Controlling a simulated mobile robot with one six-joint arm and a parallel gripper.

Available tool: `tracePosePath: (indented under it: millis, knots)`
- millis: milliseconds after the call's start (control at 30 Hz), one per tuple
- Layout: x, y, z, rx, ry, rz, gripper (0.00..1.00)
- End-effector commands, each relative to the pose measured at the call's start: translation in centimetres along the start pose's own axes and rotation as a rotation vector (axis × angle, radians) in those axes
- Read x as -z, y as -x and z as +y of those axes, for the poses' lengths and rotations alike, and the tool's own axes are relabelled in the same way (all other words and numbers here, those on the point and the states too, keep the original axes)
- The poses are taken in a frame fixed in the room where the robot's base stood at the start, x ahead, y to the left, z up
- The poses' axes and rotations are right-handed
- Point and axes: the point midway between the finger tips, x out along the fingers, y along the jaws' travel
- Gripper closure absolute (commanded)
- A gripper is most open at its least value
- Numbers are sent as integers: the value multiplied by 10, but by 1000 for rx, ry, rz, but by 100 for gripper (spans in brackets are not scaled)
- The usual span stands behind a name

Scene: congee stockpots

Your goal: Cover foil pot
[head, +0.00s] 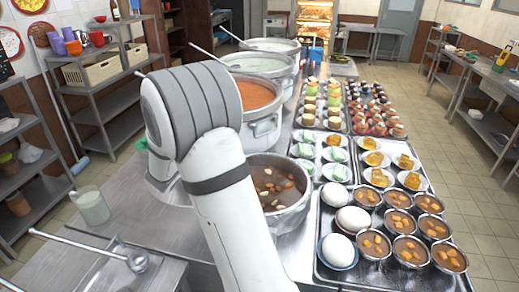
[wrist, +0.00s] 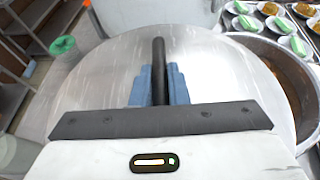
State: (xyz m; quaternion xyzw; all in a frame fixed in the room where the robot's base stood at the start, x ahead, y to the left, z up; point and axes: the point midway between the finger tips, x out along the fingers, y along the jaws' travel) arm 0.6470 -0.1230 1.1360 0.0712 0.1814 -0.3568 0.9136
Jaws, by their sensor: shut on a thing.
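In the wrist view my gripper (wrist: 160,84) is shut, its blue fingers on both sides of the dark bar handle (wrist: 159,56) of a wide round metal lid (wrist: 215,75). The lid fills the middle of that view. In the head view my white arm hides the gripper and most of the lid. An uncovered steel pot (head: 293,219) of brown soup with pale pieces stands just right of my arm. It also shows in the wrist view (wrist: 276,45), beside the lid's right edge; I cannot tell whether they touch. No foil is clearly visible.
Larger open stockpots (head: 264,128) stand in a row behind. A glass of white liquid (head: 91,206) and a ladle (head: 136,261) are at the left. Shelves (head: 95,90) line the left wall.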

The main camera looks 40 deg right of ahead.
Motion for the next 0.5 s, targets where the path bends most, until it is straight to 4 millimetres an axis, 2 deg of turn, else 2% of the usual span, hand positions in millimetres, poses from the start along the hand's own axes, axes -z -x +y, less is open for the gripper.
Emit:
tracePosePath:
  millis: [33, 167, 233, 400, 500]
  knots:
    - [-8, -16, -13, 72, -35, -4, 100]
    - [-30, -52, -56, 294, -127, -4, 100]
    - [-37, -70, -86, 442, -186, -3, 100]
    - [-36, -100, -156, 794, -327, 0, 100]
    - [-31, -107, -182, 938, -387, 0, 100]
